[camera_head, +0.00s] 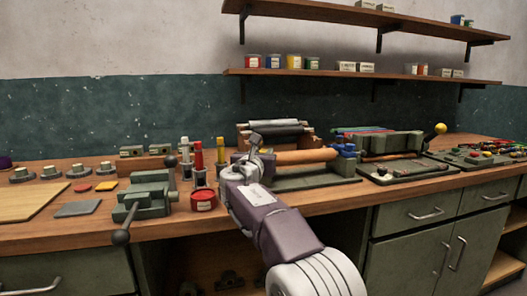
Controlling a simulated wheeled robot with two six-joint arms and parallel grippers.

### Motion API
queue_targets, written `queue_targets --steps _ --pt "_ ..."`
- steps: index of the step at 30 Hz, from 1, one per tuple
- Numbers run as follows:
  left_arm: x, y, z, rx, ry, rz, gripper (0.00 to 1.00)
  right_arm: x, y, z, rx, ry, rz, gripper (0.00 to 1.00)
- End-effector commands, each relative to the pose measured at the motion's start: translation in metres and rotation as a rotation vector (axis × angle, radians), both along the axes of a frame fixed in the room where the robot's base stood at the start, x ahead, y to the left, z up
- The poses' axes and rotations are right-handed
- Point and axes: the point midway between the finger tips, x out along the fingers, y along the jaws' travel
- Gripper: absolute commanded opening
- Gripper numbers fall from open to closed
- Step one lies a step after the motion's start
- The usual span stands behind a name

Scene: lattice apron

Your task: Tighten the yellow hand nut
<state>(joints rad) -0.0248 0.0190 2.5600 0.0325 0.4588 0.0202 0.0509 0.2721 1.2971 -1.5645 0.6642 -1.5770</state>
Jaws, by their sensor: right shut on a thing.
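My right gripper (257,147) is at the left end of an orange-brown roller (305,156) on a green press-like machine (318,176). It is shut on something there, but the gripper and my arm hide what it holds. I cannot make out a yellow hand nut for certain; that end of the machine is mostly covered. Blue knobs (345,150) sit at the roller's right end. My left gripper is not in view.
A green vise (148,194) with a dark ball-ended handle stands left, near the bench edge. A red tin (203,200) and upright tools (198,158) stand close to my arm's left. A machine with a yellow ball lever (441,128) is at right. Shelves (360,77) hang above.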

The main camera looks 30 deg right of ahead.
Motion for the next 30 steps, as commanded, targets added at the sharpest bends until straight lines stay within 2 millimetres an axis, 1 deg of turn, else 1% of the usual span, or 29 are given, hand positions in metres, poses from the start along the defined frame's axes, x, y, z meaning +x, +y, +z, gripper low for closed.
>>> queue_targets --steps 1,6,20,21,23,30 --pt "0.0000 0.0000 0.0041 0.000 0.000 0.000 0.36 0.0012 0.0012 0.0021 0.000 0.000 -0.013 0.00" --pt "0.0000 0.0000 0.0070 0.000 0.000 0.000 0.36 0.0009 0.0019 0.0012 -0.001 -0.002 -0.051 0.00" --pt "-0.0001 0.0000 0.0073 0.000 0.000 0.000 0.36 0.0004 0.0017 0.0001 -0.001 -0.001 -0.065 0.00" --pt "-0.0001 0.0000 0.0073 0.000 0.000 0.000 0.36 0.0003 0.0016 0.0001 -0.001 -0.001 -0.065 0.36" --pt "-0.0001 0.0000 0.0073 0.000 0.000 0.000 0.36 0.0003 0.0016 0.0000 -0.001 -0.001 -0.065 0.53" --pt "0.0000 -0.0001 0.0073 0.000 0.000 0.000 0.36 0.0003 0.0016 0.0001 -0.001 -0.001 -0.065 0.53"
